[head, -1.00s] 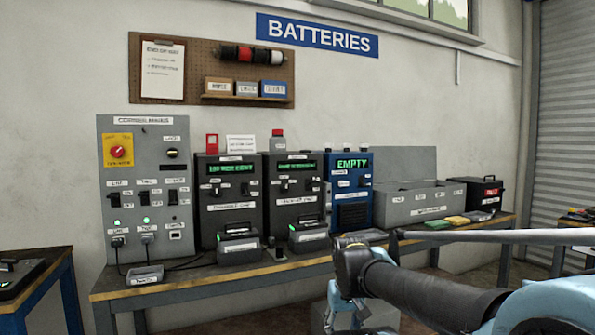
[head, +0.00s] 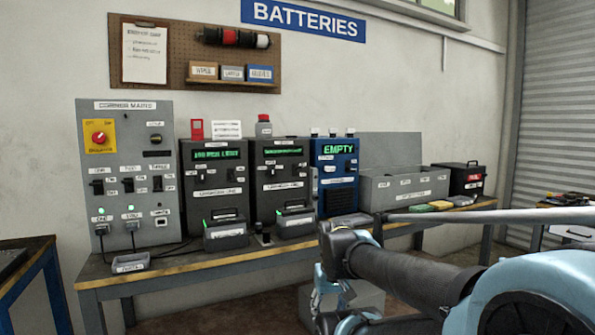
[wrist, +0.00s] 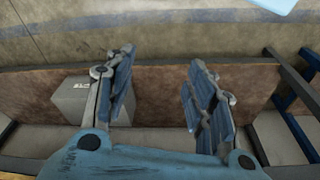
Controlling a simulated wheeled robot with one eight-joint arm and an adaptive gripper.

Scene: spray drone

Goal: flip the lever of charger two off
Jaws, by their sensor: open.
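Two dark charger units stand side by side on the bench. The right one of the pair, seemingly charger two (head: 285,160), has a green lit display and small controls on its front. Its label is too blurred to read surely, and so is its lever's position. The left one, charger one (head: 202,165), looks alike. The grey mains panel (head: 140,185) at left has a row of three black switches (head: 127,185) and two green lamps. My gripper (wrist: 160,65) is open and empty in the wrist view, above the floor, well short of the chargers.
The bench (head: 200,277) runs along the wall. A blue charger (head: 337,185) reading EMPTY stands right of the pair, then a grey bin (head: 405,187) and a black case (head: 463,178). Battery packs sit before the dark chargers.

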